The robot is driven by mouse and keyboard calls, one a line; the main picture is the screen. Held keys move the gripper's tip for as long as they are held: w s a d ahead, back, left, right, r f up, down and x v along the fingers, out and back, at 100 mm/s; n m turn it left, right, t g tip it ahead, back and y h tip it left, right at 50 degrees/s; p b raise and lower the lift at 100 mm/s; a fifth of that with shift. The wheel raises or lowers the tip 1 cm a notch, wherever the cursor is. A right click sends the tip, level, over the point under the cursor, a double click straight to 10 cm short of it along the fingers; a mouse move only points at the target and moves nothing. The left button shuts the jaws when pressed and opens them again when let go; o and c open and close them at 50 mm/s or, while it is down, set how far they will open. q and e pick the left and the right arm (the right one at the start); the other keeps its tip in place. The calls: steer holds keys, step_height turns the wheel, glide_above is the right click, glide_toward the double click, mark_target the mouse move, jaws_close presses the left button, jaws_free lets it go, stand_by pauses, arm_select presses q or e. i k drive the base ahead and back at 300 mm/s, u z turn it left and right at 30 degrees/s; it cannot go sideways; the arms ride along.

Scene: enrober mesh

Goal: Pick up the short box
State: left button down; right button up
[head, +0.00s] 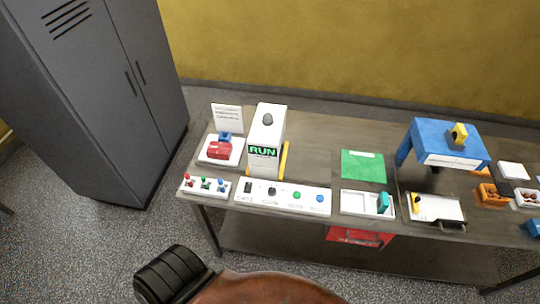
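I cannot tell for sure which thing is the short box. On the left of the table, a white tray (207,157) holds a low red block (219,151) and a smaller blue block (224,137) behind it. A small teal piece (383,203) stands at the right end of a white open tray (355,204) near the table's front edge. A green flat-topped item (363,165) lies behind that tray. A red object (359,237) shows below the table's front edge, partly hidden. Neither of my grippers is in view.
A white machine marked RUN (266,133) stands behind a panel of buttons (283,196). A blue stand (430,137) and small trays with orange pieces (490,194) are at the right. A grey cabinet (95,90) stands left. Bare table (320,150) shows between machine and green item.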

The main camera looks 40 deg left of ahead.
mark_target(216, 150)
steer(key=u, duration=1.9)
